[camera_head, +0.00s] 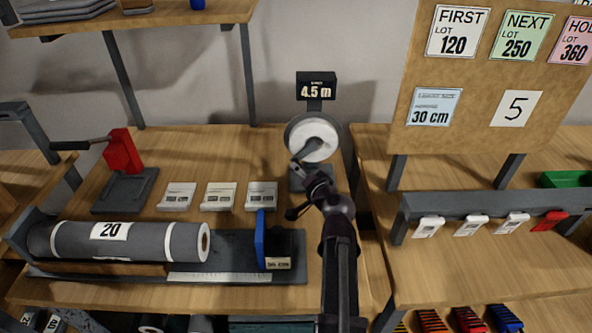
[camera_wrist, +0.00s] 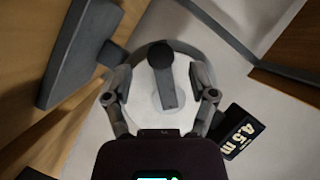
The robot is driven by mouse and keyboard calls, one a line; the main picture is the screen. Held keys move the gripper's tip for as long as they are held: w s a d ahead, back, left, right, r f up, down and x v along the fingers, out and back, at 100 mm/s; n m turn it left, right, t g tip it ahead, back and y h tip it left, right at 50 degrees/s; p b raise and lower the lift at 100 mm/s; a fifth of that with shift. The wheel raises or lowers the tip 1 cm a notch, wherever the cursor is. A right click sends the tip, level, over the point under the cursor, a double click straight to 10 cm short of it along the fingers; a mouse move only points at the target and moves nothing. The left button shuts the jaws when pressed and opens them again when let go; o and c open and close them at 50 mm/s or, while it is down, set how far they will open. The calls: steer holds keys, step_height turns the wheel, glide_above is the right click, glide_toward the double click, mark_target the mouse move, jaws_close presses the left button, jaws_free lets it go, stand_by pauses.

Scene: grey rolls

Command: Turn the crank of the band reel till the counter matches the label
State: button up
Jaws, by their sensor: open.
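The band reel (camera_head: 318,128) is a white disc with a grey rim on a dark stand at the back of the middle table. Its counter (camera_head: 316,91) above it reads 4.5 m; the counter also shows in the wrist view (camera_wrist: 237,132). The dark crank (camera_wrist: 166,88) with its round knob (camera_wrist: 160,54) lies across the white face. My gripper (camera_wrist: 160,80) is open in front of the reel, one finger on each side of the crank, with visible gaps. In the head view my gripper (camera_head: 306,172) partly hides the crank. A card (camera_head: 516,108) on the board reads 5.
A grey roll (camera_head: 130,241) labelled 20 lies in a trough at left, with a blue plate (camera_head: 260,240) beside it. A red lever tool (camera_head: 122,152) and several small cards stand behind. A rail (camera_head: 490,203) with hanging tags is at right.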

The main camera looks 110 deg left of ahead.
steer(key=shift+b+x, duration=0.3)
steer(key=shift+x, duration=1.65)
steer(key=shift+c, duration=0.2)
jaws_close()
